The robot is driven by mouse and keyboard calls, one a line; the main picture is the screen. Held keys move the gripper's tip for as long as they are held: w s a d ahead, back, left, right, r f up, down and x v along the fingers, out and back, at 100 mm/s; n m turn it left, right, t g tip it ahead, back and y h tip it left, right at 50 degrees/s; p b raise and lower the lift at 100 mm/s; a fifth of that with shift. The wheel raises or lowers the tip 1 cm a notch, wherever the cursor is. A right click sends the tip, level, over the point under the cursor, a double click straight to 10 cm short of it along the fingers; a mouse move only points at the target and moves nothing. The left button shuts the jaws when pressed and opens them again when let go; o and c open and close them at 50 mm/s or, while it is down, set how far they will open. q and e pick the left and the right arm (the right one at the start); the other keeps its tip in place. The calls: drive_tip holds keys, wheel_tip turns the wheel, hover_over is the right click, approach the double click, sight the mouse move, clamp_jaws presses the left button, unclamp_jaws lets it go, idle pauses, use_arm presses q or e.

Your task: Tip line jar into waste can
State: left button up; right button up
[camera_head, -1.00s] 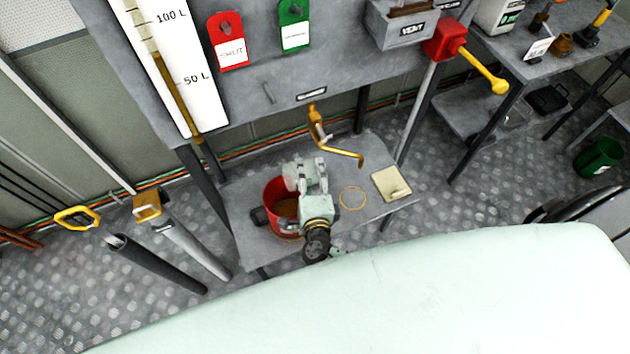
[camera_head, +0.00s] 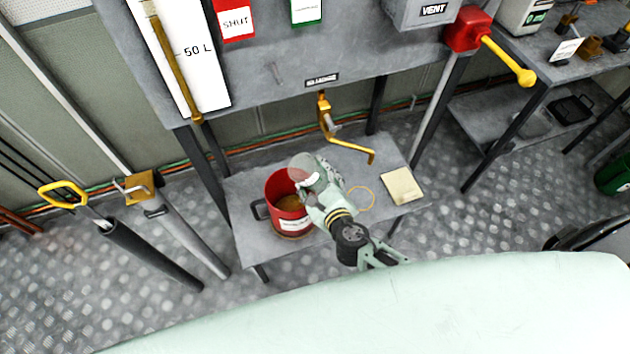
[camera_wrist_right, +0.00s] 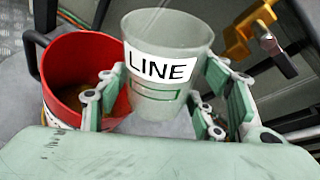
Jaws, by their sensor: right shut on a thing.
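The line jar (camera_wrist_right: 165,55) is a clear cup with a white LINE label. In the right wrist view it stands roughly upright between the fingers of my right gripper (camera_wrist_right: 165,105), which is shut on it. In the head view the jar (camera_head: 303,166) is above the right rim of the waste can, with my right gripper (camera_head: 318,180) beside it. The waste can (camera_head: 292,226) is a red bucket with a dark handle and brownish contents, standing on the low table. It also shows at the left of the right wrist view (camera_wrist_right: 60,112). My left gripper is not in view.
The grey low table (camera_head: 258,250) carries a yellow ring mark (camera_head: 361,199) and a cream pad (camera_head: 402,187). A brass tap with a bent spout (camera_head: 345,140) hangs above it, right of the jar. A red valve box with a yellow lever (camera_head: 470,30) is at upper right.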

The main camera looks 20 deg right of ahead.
drive_tip(key=m+y+b, duration=0.1)
drive_tip(key=a+f+m+y+b, duration=0.1)
drive_tip(key=m+b, duration=0.1)
drive_tip(key=shift+a+f, duration=0.3)
drive_tip(key=shift+a+m+b, duration=0.2)
drive_tip(key=shift+m+b, duration=0.2)
drive_tip(key=shift+b, duration=0.1)
